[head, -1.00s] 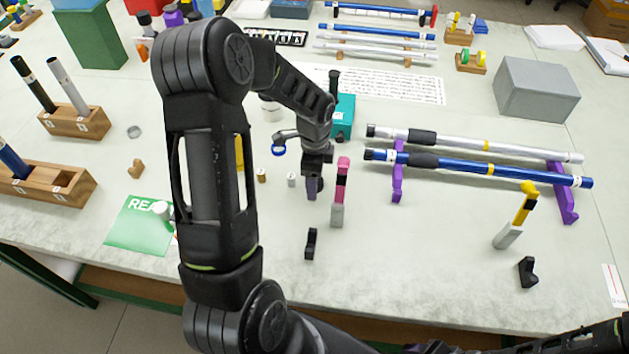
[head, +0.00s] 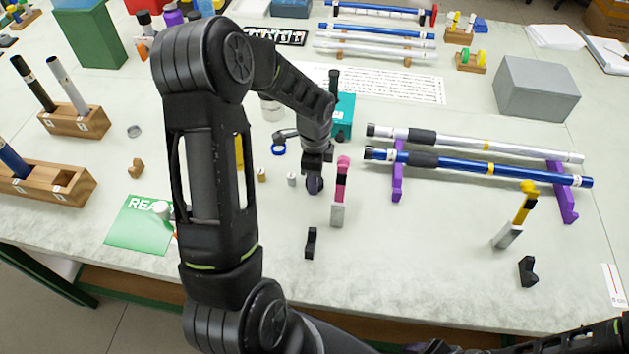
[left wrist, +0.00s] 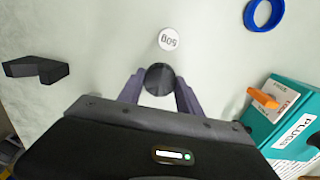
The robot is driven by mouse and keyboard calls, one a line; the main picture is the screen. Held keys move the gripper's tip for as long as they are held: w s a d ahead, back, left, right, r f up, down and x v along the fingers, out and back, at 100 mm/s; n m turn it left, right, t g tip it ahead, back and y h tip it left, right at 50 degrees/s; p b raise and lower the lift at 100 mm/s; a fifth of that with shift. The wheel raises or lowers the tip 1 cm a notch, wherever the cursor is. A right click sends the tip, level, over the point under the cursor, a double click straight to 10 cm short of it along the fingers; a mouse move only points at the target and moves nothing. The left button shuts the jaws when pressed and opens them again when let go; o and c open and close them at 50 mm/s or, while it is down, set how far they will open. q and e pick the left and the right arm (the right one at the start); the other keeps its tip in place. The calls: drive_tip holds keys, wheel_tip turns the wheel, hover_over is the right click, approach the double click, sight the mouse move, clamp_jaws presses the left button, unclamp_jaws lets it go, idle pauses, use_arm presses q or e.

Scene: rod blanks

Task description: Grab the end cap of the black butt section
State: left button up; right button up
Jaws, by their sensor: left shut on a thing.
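My left gripper (head: 314,185) is near the middle of the table, pointing down. In the left wrist view, its two fingers are shut on a dark round end cap (left wrist: 159,79), seen from above between the tips. In the head view the cap is mostly hidden by the fingers. A black rod section (head: 34,84) stands tilted in a wooden block (head: 75,124) at the far left, beside a grey one. My right gripper is outside the pictures.
A pale labelled cap (left wrist: 171,39) is close to the held cap; a brass cap (head: 260,175) stands farther left. A pink and grey upright piece (head: 340,195) is just right of the gripper. A teal box (head: 343,115) and blue ring (head: 279,150) are behind.

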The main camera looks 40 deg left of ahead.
use_arm(q)
drive_tip(key=shift+c, duration=1.4)
wheel_tip(320, 180, up, 10)
drive_tip(key=b, duration=0.1)
